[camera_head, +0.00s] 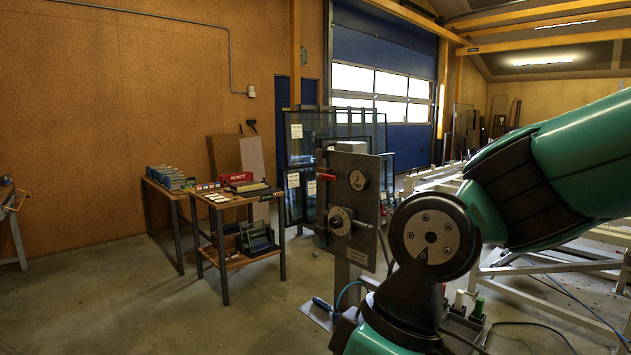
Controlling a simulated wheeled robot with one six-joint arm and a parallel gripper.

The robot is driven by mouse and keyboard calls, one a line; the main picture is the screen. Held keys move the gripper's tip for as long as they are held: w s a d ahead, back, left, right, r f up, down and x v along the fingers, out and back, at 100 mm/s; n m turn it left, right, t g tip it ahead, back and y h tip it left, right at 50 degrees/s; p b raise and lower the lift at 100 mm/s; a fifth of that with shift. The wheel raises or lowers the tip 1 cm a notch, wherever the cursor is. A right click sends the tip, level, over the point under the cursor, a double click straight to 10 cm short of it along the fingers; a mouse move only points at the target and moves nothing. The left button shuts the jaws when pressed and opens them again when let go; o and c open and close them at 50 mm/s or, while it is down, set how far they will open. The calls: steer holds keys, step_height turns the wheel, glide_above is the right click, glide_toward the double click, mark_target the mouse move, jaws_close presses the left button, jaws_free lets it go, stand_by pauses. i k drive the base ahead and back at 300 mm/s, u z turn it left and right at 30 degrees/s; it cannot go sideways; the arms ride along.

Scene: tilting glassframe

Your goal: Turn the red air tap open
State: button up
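The red air tap (327,177) is a small red lever on the upper left of an upright grey control panel (345,245). The lever points out to the left and lies about level. A round gauge (358,180) sits to its right, and a round dial with a dark knob (340,221) sits below it.
Two small work tables (240,198) with boxes and tools stand left of the panel. A foot pedal (320,304) with a blue hose lies on the floor below it. Metal frames (560,262) stand at the right behind my arm. The floor at front left is clear.

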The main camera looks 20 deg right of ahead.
mark_target(325, 176)
steer(key=u, duration=0.65)
steer(key=i, duration=1.25)
steer(key=z, duration=0.15)
